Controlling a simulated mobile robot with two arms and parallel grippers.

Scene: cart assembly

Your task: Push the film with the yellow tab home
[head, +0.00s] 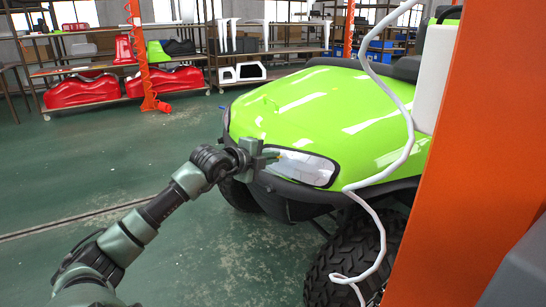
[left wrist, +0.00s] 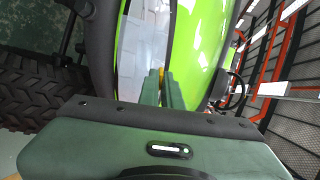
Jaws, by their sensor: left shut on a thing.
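A pale, shiny film (head: 308,168) covers the headlight area at the front of the green cart (head: 340,110). The film also shows in the left wrist view (left wrist: 145,45), upright beside the green bodywork. My left gripper (head: 272,157) is at the left end of the headlight, its fingers pointing at it. In the left wrist view my left gripper (left wrist: 162,86) is shut on a small yellow tab (left wrist: 168,78), mostly hidden between the fingers. I cannot tell how closely the film sits against the headlight. My right gripper is out of view.
A white hose (head: 406,145) hangs over the cart's side and down past the front tyre (head: 360,255). An orange post (head: 465,190) blocks the right side. Shelves with red parts (head: 85,88) stand at the back left. The green floor left of the cart is clear.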

